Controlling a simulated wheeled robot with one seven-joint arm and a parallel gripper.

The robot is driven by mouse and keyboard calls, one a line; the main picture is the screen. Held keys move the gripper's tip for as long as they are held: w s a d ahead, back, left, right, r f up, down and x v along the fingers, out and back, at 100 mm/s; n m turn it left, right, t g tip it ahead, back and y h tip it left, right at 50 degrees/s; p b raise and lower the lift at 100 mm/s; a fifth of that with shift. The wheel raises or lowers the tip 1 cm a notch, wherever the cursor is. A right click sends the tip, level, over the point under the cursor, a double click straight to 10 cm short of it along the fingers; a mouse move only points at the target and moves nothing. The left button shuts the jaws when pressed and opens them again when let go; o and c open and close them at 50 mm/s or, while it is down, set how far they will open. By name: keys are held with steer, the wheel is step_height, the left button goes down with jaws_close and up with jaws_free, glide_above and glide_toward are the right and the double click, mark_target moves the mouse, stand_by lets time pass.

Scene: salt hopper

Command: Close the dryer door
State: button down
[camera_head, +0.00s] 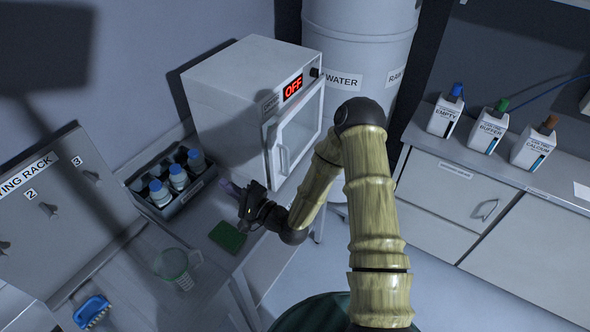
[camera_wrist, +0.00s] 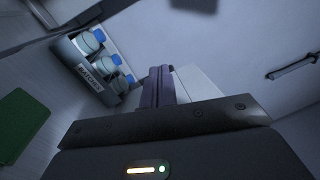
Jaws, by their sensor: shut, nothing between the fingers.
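The dryer (camera_head: 225,85) is a white box with a red OFF display, standing on the bench at the back. Its glazed door (camera_head: 302,125) is on the front, with an upright bar handle (camera_head: 283,160) at the left side. The door looks shut or very nearly so; I cannot tell whether a small gap remains. My gripper (camera_head: 231,188) is low in front of the dryer's lower left corner, apart from the door handle. In the wrist view its purple fingers (camera_wrist: 159,85) are together and empty.
A dark rack (camera_head: 188,196) of blue-capped bottles stands left of the dryer. A water drum (camera_head: 360,40) stands behind; labelled bottles (camera_head: 489,128) line the right counter.

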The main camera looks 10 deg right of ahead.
steer(key=s+a+r+n+g+y+b, duration=0.1)
steer(key=s+a+r+n+g+y, duration=0.25)
steer(key=s+n+g, duration=0.45)
steer(key=s+d+f+n+g+h+b, duration=0.1)
steer(key=s+d+f+g+h, duration=0.15)
steer(key=s+g, duration=0.3)
steer(key=s+d+f+n+g+h, duration=0.1)
steer(key=s+g+h, duration=0.25)
steer(key=s, duration=0.25)
steer(key=d+r+t+h+b, duration=0.1)
steer(key=d+h, duration=0.4)
steer(key=d, duration=0.5)
steer(key=w+d+r+n+t+h+b, duration=0.1)
steer(key=d+t+h, duration=0.3)
steer(key=d, duration=0.6)
steer(key=shift+w+t+h+b, duration=0.3)
steer(key=shift+h+b, duration=0.25)
steer(key=shift+h, duration=0.7)
steer(key=shift+a, duration=0.1)
